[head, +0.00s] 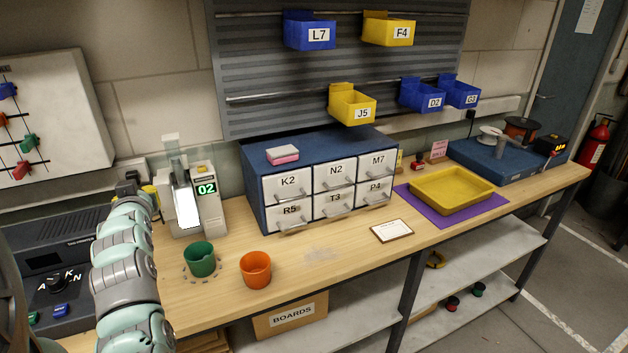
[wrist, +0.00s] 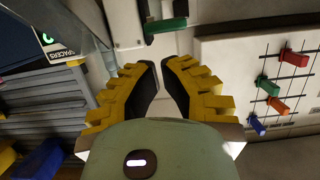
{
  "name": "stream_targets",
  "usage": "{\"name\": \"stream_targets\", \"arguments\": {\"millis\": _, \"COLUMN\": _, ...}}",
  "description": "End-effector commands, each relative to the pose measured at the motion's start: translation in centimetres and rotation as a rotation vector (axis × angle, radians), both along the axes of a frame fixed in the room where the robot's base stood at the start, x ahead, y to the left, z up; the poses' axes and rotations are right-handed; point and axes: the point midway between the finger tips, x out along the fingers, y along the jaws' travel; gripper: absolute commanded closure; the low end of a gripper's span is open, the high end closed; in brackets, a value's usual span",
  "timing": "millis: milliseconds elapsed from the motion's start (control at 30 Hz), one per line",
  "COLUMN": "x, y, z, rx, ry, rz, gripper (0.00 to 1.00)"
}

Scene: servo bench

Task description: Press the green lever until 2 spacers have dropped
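The spacer dispenser (head: 205,179) stands on the bench with a clear tube on top; its green display (head: 206,189) reads 02. A green lever (wrist: 165,26) sticks out of the dispenser in the wrist view, just beyond my fingertips and apart from them. The lever is not clearly visible in the head view. My gripper (wrist: 160,66) has its yellow-ribbed fingers drawn together, with a thin gap and nothing between them. A green cup (head: 201,261) stands in front of the dispenser on a dotted ring. Its contents are too dark to tell.
An orange cup (head: 255,271) stands right of the green one. A drawer cabinet (head: 250,177) stands right of the dispenser. A dark control box (head: 60,262) is at left, near my arm. A wall board (wrist: 235,70) carries coloured knobs. The bench front is mostly clear.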

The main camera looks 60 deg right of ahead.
Motion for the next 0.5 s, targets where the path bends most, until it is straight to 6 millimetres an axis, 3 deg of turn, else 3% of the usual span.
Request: {"name": "stream_targets", "arguments": {"millis": 500, "x": -3.8, "y": 2.0, "z": 1.0, "rx": -0.001, "ry": -0.003, "rz": -0.004, "gripper": 1.00}}
